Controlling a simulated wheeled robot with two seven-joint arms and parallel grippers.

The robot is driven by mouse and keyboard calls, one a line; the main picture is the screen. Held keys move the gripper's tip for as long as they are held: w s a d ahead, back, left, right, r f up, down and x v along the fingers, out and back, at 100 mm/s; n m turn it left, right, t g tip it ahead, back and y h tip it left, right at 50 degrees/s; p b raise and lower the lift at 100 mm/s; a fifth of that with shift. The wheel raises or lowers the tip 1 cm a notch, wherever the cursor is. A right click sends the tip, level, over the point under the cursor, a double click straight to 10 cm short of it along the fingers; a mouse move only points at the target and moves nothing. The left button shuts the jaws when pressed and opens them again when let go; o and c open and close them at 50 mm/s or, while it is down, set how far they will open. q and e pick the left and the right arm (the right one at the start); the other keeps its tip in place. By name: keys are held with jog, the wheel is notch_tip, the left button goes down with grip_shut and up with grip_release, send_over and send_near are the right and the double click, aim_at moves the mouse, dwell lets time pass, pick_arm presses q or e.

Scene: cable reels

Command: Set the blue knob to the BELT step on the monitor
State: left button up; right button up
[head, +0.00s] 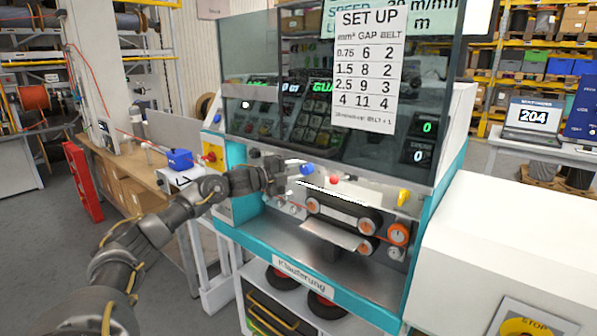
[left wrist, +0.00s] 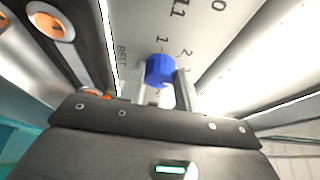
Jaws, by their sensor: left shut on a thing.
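The blue knob (head: 307,169) sits on the machine's front panel under the dark window. In the left wrist view the blue knob (left wrist: 160,69) is between my two fingers. My left gripper (head: 297,168) reaches it from the left and is shut on it. Printed step numbers such as 1 and 2 show beyond the knob, with sideways lettering that looks like BELT. I cannot tell which step the knob points to. The white SET UP sheet (head: 367,68) has mm², GAP and BELT columns; its rows read 0.75 6 2, 1.5 8 2, 2.5 9 3, 4 11 4. My right gripper is not in view.
A red knob (head: 334,180), a yellow switch (head: 403,196) and an orange dial (head: 398,234) share the panel, above and beside the belt rollers (head: 343,214). A screen (head: 533,117) at right reads 204. A bench (head: 129,162) stands left.

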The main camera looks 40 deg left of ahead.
pick_arm(q)
jog(key=o, duration=1)
jog(key=shift+s+a+f, duration=0.15)
jog(key=shift+s, duration=0.15)
jog(key=b+v, duration=0.9)
jog(key=v, duration=0.1)
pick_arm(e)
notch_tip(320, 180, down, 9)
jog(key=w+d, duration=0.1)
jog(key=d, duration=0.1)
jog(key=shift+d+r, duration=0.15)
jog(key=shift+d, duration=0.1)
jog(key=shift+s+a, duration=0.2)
